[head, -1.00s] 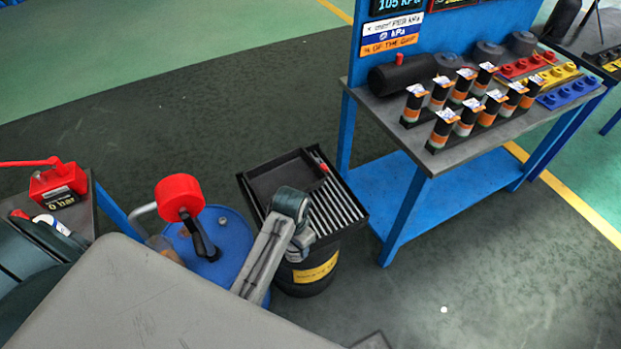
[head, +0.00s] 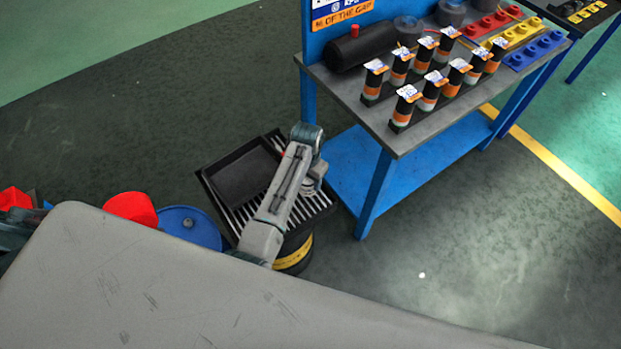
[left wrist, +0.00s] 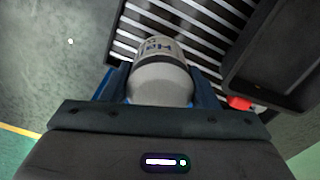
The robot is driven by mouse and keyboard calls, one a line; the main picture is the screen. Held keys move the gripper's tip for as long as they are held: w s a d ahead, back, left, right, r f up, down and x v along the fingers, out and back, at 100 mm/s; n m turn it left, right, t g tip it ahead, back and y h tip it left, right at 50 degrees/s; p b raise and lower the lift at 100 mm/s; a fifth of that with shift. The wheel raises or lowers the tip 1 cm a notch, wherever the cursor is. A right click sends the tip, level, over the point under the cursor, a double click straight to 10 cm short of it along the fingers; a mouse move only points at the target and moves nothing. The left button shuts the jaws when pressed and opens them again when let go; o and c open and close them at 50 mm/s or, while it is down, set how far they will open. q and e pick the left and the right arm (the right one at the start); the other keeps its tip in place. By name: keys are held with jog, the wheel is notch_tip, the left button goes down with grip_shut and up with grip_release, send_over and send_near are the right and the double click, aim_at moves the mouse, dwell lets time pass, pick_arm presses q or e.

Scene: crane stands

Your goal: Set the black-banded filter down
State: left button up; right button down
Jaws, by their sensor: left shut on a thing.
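The black-banded filter (left wrist: 160,82) is a pale grey cylinder with a dark band and printed lettering, seen in the left wrist view. My left gripper (left wrist: 160,88) is shut on it, with a blue finger on each side. Behind the filter in that view are the slats of a grate (left wrist: 205,30). In the head view my left gripper (head: 313,186) hangs over the right part of the same grate (head: 300,212), and my arm hides part of it. Whether the filter touches the slats I cannot tell. My right gripper is not in view.
A shallow black tray (head: 243,173) covers the grate's left side, on a yellow-banded drum (head: 294,257). A small red object (left wrist: 240,103) sits near the tray. A blue drum (head: 190,228) stands left. A blue bench (head: 375,110) with several orange-banded cylinders stands right.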

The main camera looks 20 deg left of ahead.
pick_arm(q)
jog(key=shift+w+d, duration=0.2)
jog(key=shift+w, duration=0.35)
jog(key=shift+w+d, duration=0.2)
jog(key=shift+w, duration=0.15)
notch_tip(320, 180, down, 3)
jog(key=shift+s+r+p, duration=0.1)
jog(key=shift+r+p, duration=0.05)
jog(key=shift+p, duration=0.25)
jog(key=shift+f, duration=0.45)
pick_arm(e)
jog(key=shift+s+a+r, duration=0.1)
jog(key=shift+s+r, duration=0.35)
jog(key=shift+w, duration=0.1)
